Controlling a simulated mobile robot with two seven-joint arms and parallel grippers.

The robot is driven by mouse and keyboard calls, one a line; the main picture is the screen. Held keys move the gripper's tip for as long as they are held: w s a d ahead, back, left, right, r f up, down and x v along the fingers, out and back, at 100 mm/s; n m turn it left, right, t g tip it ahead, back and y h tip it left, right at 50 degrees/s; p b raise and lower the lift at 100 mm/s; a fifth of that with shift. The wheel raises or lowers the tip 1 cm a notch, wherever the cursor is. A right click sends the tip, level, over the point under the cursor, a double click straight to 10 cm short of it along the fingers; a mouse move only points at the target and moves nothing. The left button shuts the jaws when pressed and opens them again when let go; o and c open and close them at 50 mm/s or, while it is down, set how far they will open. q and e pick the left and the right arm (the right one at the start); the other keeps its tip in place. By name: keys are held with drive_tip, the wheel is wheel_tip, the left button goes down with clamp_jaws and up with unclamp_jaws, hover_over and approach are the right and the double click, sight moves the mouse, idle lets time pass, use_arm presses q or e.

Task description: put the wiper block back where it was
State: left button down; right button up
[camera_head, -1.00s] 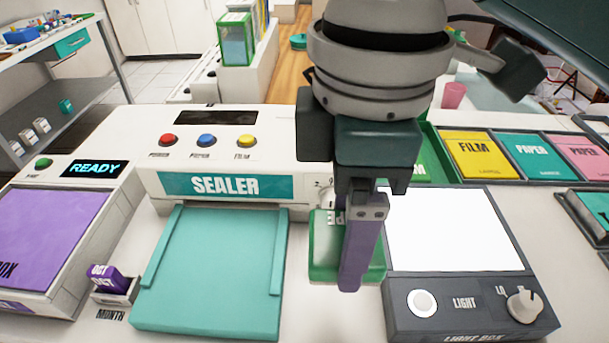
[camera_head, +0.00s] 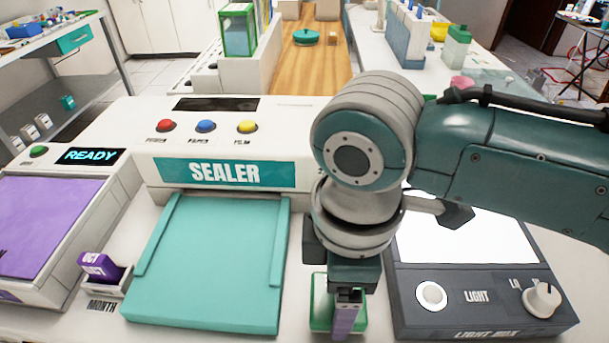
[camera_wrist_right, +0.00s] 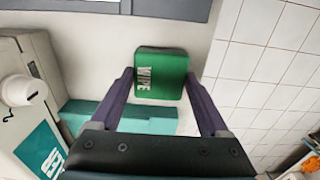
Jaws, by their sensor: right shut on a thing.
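The wiper block is green with the word WIPE on it. In the right wrist view the wiper block (camera_wrist_right: 172,68) sits between the two purple fingers of my right gripper (camera_wrist_right: 160,78), which is shut on it. In the head view my right gripper (camera_head: 345,322) points down between the sealer and the light box, and the green block (camera_head: 321,312) shows partly behind its finger. The wrist and finger hide part of the block. Whether it touches the counter or hangs just above it, I cannot tell. My left gripper is not in view.
The sealer (camera_head: 226,173) with its teal tray (camera_head: 207,265) is to the left of the block. The light box (camera_head: 480,297) stands close on the right. A narrow strip of white counter lies between sealer and light box.

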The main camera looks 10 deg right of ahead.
drive_tip(key=shift+f, duration=0.2)
drive_tip(key=o, duration=1.3)
drive_tip(key=shift+r, duration=0.1)
